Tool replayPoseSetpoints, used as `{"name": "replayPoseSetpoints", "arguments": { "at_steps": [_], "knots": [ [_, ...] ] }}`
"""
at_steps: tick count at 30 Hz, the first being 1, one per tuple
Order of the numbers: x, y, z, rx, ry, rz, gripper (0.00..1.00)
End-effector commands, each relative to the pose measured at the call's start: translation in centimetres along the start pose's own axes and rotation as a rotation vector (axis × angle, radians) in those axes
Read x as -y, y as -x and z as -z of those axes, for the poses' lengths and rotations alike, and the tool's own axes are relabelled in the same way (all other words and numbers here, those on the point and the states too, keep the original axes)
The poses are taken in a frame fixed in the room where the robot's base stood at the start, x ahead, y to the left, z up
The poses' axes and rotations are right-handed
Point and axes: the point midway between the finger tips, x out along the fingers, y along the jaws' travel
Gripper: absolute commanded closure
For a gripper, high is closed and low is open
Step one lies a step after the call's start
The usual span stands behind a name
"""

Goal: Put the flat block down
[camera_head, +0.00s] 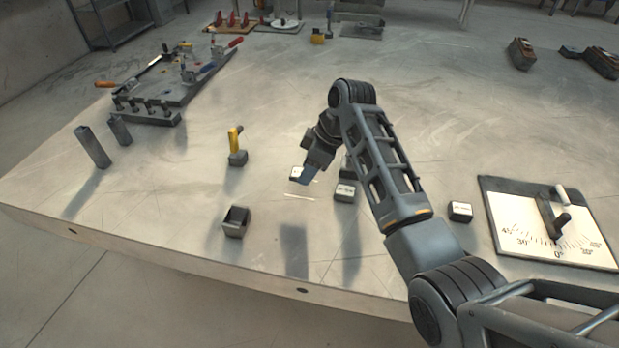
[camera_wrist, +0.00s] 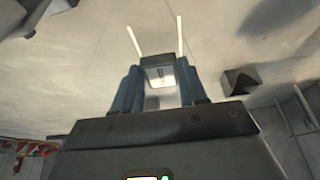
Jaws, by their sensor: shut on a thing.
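My gripper (camera_head: 308,176) hangs over the middle of the table, pointing down toward the front edge. In the wrist view my gripper's two blue-grey fingers (camera_wrist: 160,88) are shut on the flat block (camera_wrist: 158,62), a small dark piece with a pale face. A thin white line (camera_head: 300,196) is marked on the table just in front of the gripper. I cannot tell how high the block is above the surface.
A labelled block (camera_head: 345,193) stands close right of the gripper, and another (camera_head: 460,211) is farther right. An open dark box (camera_head: 236,222) and a yellow-handled piece (camera_head: 236,150) are left. An angle-scale board (camera_head: 550,262) lies right. Grey posts (camera_head: 93,147) stand far left.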

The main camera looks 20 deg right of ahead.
Motion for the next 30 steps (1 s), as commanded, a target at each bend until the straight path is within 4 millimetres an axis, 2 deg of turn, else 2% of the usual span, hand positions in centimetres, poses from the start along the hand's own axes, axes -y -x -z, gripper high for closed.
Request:
{"name": "replayPoseSetpoints", "arguments": {
  "at_steps": [9,21,22,29,30],
  "knots": [
    [0.0,-3.2,-1.3,0.0,0.0,0.0,1.0],
    [0.0,-3.8,-1.6,-0.001,0.0,-0.001,1.0],
    [0.0,-3.7,-1.6,0.0,0.0,-0.001,0.55],
    [0.0,-3.7,-1.6,0.0,0.0,-0.001,0.33],
    [0.0,-3.7,-1.6,0.0,0.0,-0.001,0.32]
  ]
}}
